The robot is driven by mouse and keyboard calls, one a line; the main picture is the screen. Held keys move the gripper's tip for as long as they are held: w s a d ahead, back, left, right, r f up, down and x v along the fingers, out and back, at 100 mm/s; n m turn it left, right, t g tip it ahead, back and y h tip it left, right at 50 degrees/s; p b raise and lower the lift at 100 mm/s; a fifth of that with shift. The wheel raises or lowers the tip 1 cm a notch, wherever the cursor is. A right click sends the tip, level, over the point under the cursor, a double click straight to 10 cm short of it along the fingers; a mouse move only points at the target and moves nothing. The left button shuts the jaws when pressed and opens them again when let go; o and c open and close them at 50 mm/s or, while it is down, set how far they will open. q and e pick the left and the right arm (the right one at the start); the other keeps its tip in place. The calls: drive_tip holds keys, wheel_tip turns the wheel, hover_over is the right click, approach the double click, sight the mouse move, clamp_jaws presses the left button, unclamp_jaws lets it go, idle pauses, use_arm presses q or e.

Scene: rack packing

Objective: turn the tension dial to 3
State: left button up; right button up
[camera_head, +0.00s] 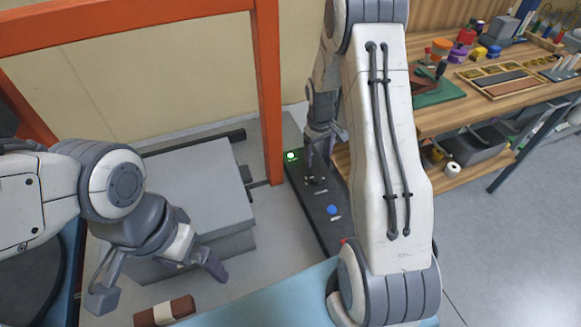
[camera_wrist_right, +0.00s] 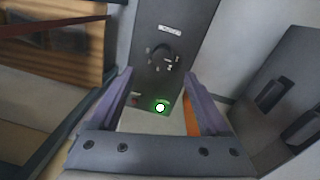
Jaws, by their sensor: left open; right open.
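The tension dial (camera_wrist_right: 160,53) is a dark round knob on a dark control panel (camera_wrist_right: 186,12). Small pale marks surround it, too small to read, so I cannot tell its setting. My right gripper (camera_wrist_right: 160,82) is open in the right wrist view, its purple fingers spread on either side of the panel's end, with the dial ahead between them. Nothing is held. In the head view my right gripper (camera_head: 322,150) hangs over the panel (camera_head: 325,215) and partly hides the dial area. My left gripper (camera_head: 158,282) is open and empty at the lower left.
A lit green button (camera_head: 291,155) sits at the panel's far end, a blue button (camera_head: 332,210) nearer. A grey block (camera_head: 195,185) and orange frame (camera_head: 268,90) stand left. A wooden workbench (camera_head: 450,118) with tools stands right. A brown-and-white object (camera_head: 165,311) lies below my left gripper.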

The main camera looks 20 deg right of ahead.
sight(315, 177)
drive_tip(key=f, duration=1)
drive_tip(key=shift+w+f, duration=0.15)
drive_tip(key=shift+w, duration=0.2)
clamp_jaws()
